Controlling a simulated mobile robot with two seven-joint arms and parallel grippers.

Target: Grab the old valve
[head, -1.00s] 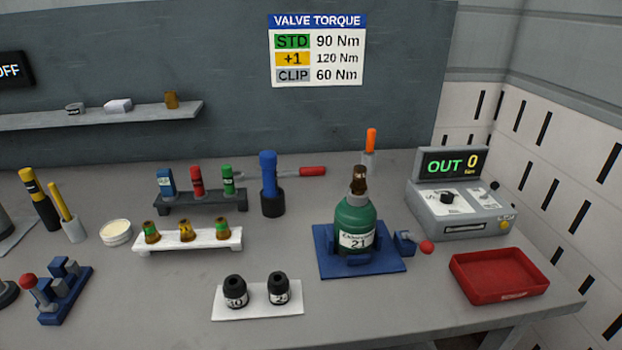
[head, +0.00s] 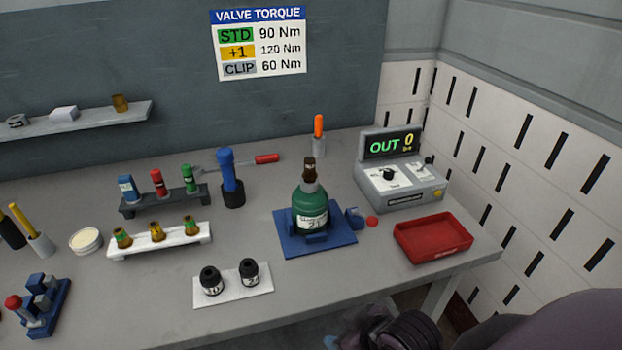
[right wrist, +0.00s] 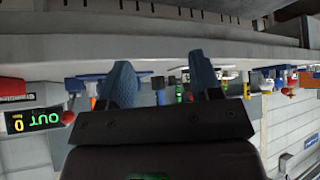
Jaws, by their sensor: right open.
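The old valve (head: 309,172) is a dark brown piece standing upright in the neck of the green cylinder (head: 310,205), which is labelled 21. The cylinder stands in a blue clamp base (head: 340,240) with a red-knobbed handle at its right. My right gripper (head: 350,335) is at the bottom of the head view, in front of the bench and well apart from the valve. In the right wrist view its two blue fingers (right wrist: 162,82) are spread with nothing between them. That view is upside down, and I cannot make out the valve there. My left gripper is not in view.
A red tray (head: 432,238) and a torque unit (head: 400,185) reading OUT 0 are right of the cylinder. A white rack (head: 160,240) holds several brass valves at the left. Two black sockets sit on a white pad (head: 233,285). The bench front edge lies above my gripper.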

